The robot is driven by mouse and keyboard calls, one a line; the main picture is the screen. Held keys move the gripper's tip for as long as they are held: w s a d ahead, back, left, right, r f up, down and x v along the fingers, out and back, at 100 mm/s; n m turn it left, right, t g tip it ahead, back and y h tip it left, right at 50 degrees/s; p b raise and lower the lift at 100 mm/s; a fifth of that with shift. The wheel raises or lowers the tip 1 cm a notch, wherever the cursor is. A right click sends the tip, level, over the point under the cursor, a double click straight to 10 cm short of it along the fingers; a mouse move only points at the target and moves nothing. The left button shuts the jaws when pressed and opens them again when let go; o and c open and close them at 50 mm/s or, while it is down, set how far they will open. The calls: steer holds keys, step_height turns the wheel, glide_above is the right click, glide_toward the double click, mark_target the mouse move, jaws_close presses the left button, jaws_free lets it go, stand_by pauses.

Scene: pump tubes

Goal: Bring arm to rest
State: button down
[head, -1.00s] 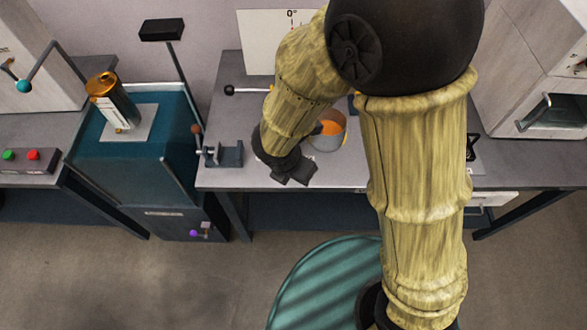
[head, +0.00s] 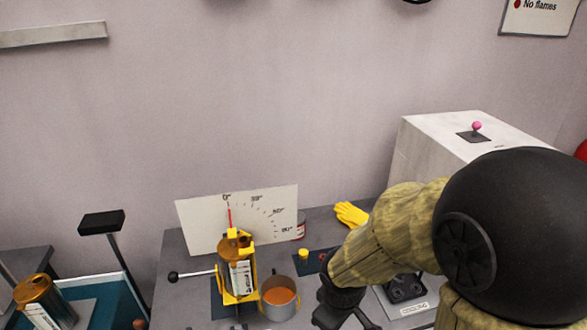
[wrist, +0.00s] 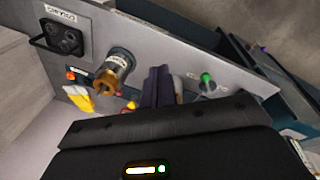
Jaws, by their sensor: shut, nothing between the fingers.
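My arm reaches in from the right of the head view, bent down over the bench. My gripper (head: 348,319) is at the bottom edge, partly cut off, right of the grey pot with orange content (head: 279,297). In the wrist view its dark fingers (wrist: 158,78) are together with nothing between them. A copper-topped canister (head: 240,276) stands upright in a yellow holder (head: 238,297) in front of the angle board (head: 265,216), whose red needle points near 0°. Another copper canister (head: 38,296) leans on the teal box (head: 112,302) at the left.
A black-knobbed lever (head: 192,274) sticks out left of the holder. Yellow gloves (head: 351,214) lie at the bench's back. A black port unit (head: 405,288) is right of my gripper. A pale cabinet (head: 440,155) with a pink-topped joystick stands behind my arm. The wall area above the bench is open.

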steer(key=d+r+m, duration=0.3)
steer(key=d+m, duration=0.3)
steer(key=m, duration=0.3)
steer(key=shift+s+d+r+t+y+p, duration=0.2)
steer(key=shift+s+t+y+p, duration=0.1)
steer(key=shift+s+p, duration=0.05)
stand_by(0.4)
